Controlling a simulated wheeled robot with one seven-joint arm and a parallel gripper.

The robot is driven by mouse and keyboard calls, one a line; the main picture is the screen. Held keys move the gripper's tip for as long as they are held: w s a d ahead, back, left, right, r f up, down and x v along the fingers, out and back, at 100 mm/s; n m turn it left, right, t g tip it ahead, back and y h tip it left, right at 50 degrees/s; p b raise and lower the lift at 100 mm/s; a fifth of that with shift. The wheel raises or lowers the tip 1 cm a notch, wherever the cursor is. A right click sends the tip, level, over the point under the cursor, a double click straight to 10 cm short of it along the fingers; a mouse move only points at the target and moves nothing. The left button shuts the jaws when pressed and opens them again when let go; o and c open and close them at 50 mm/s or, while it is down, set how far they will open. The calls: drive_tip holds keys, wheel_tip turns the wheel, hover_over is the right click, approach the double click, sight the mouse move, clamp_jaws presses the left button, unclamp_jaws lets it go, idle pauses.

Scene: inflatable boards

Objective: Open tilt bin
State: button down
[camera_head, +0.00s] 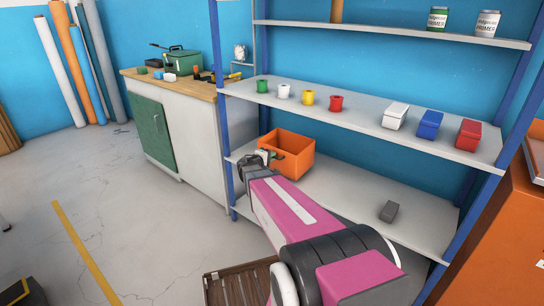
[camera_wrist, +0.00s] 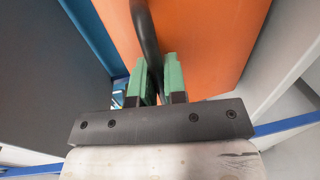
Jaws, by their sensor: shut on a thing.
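The orange tilt bin (camera_head: 295,164) stands on the lower shelf in the head view, with its open top visible and its inside looking empty. I cannot tell how far it is tilted. In the wrist view its orange face (camera_wrist: 215,45) fills the upper middle. A black curved bar, the handle (camera_wrist: 148,35), runs down in front of that face. My gripper (camera_wrist: 158,75) has its green finger pads on both sides of the handle and is shut on it. In the head view my gripper (camera_head: 268,158) is at the bin's left front side, partly hidden by my arm.
The shelf (camera_head: 340,195) has blue posts, with one post (camera_head: 226,140) close left of my gripper. A small grey block (camera_head: 389,211) lies to the right.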

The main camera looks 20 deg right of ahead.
drive_tip(key=s+a+f+t+h, duration=0.2)
drive_tip(key=s+a+f+h, duration=0.1)
drive_tip(key=a+f+h, duration=0.1)
drive_tip(key=shift+a, duration=0.35)
drive_tip(key=shift+s+t, duration=0.1)
drive_tip(key=shift+t, duration=0.3)
drive_tip(key=c, duration=1.5)
unclamp_jaws()
drive_tip(key=v, duration=1)
drive_tip(key=shift+s+a+f, duration=0.15)
drive_tip(key=shift+a+f, duration=0.1)
drive_tip(key=shift+a, duration=0.1)
